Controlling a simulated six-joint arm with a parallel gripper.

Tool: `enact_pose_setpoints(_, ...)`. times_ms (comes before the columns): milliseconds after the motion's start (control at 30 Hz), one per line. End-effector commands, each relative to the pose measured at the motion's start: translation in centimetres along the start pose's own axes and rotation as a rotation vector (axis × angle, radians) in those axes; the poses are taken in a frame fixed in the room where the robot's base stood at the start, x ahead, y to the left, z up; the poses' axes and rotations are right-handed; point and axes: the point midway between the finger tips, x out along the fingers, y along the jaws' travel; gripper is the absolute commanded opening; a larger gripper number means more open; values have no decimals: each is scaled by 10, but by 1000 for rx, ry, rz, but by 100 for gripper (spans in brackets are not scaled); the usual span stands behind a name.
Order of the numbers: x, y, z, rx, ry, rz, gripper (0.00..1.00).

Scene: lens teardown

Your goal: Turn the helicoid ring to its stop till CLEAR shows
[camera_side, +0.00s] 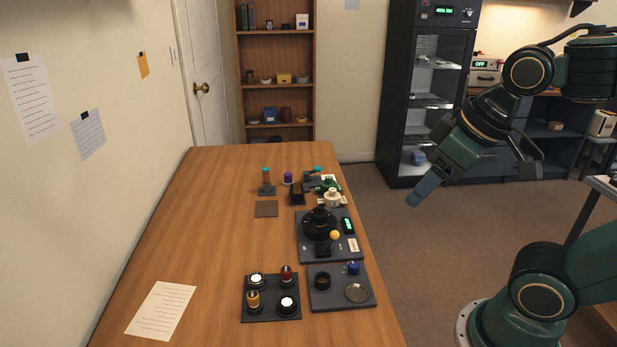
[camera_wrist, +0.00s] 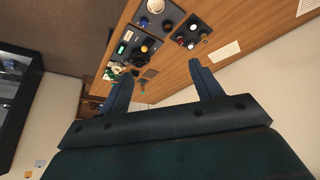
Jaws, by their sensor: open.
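The helicoid ring appears to be the black round piece (camera_side: 319,221) on a dark grey board (camera_side: 318,254) at the table's right edge. A yellow ball (camera_side: 334,235) sits at its front right; it also shows in the wrist view (camera_wrist: 144,48). A small green-lit display (camera_side: 347,226) stands on the board right of the ring; its text is too small to read. My gripper (camera_side: 413,200) hangs in the air right of the table, well apart from the board. In the wrist view my gripper (camera_wrist: 161,69) has its fingers spread with nothing between them.
In front are a tray with knob-like parts (camera_side: 270,317) and a tray with a black ring and a disc (camera_side: 343,304). Small tools, including a blue-topped one (camera_side: 266,182), stand behind the board. A paper sheet (camera_side: 160,310) lies front left. The table's left middle is clear.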

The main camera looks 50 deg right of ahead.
Motion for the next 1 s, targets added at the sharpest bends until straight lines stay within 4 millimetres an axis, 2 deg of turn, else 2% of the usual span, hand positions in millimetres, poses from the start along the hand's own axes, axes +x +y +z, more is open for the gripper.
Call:
enact_pose_setpoints(233,8,10,-42,-127,-67,3,65)
enact_pose_setpoints(467,25,23,-84,-268,-133,-7,65)
enact_pose_setpoints(767,62,45,-133,-448,-216,-39,65)
enact_pose_setpoints(1000,102,65,-166,-588,-277,-79,65)
